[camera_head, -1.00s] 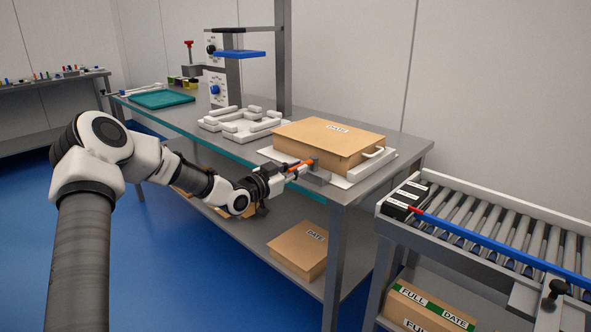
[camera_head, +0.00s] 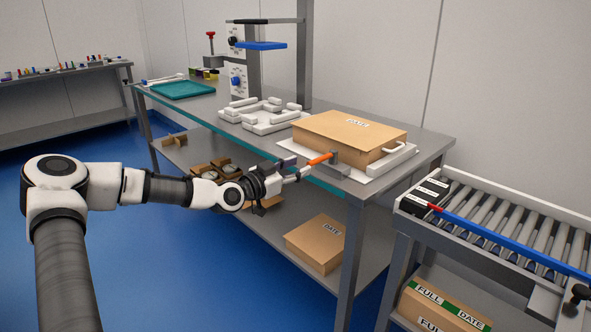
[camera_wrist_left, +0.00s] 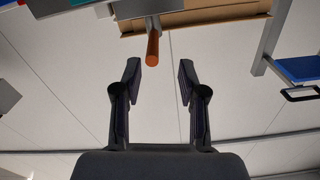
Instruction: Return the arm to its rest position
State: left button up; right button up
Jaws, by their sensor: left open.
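My left arm comes in from the left in the head view, bent at the elbow. Its gripper (camera_head: 287,169) is just off the table's front edge, short of an orange handle (camera_head: 321,159) in front of a closed cardboard box (camera_head: 352,136). In the left wrist view the two fingers of the gripper (camera_wrist_left: 159,85) stand apart with nothing between them. The orange handle (camera_wrist_left: 153,48) shows beyond the fingertips, apart from them. My right gripper is in neither view.
The box sits on a white fixture (camera_head: 357,173) on the grey table (camera_head: 423,143). White blocks (camera_head: 262,115) and a teal tray (camera_head: 181,90) lie farther back. A roller conveyor (camera_head: 506,227) stands at the right. Boxes (camera_head: 318,243) sit on the lower shelf. The blue floor at the left is free.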

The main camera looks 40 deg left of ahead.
pick_arm(q)
jog(key=shift+s+d, duration=0.3)
jog(key=shift+s, duration=0.1)
jog(key=shift+f, duration=0.1)
